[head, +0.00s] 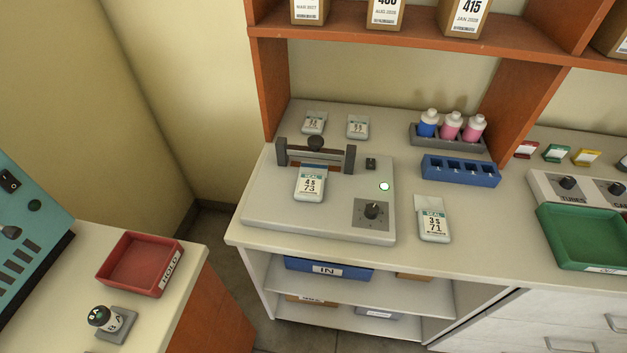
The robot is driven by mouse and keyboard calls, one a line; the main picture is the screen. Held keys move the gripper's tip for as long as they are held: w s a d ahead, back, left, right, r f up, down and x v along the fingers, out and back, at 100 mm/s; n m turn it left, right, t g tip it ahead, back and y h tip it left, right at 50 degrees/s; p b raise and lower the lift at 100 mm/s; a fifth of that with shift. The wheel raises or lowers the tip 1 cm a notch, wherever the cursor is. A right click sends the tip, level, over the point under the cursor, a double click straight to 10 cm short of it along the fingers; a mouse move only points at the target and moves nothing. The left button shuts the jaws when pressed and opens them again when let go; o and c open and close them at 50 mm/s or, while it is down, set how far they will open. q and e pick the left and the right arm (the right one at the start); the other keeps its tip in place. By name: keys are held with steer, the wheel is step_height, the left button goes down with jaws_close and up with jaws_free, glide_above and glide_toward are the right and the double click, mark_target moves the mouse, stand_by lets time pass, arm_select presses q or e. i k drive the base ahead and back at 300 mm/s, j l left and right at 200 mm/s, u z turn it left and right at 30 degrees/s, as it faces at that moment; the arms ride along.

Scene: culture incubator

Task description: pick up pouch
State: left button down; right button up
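Several pouches are in the head view. One pouch (310,184) marked 4S 73 lies on the grey sealing device (270,213), its top edge at the device's bar. Another pouch (433,222) marked 3S 71 lies on the counter to the right of the device. Two smaller-looking pouches lie at the back of the counter, a left one (314,123) and a right one (358,127). The task does not say which pouch is meant. Neither of my grippers shows.
A blue rack (460,170) and a grey bottle holder (440,143) stand behind the right pouch. A green tray (585,238) is at the right. A red HOLD tray (140,262) sits on the left counter. A shelf (380,40) overhangs the back.

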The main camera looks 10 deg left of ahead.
mark_target(312, 175)
steer(key=k+l, duration=0.3)
steer(key=l+u, duration=0.1)
steer(key=l, duration=0.85)
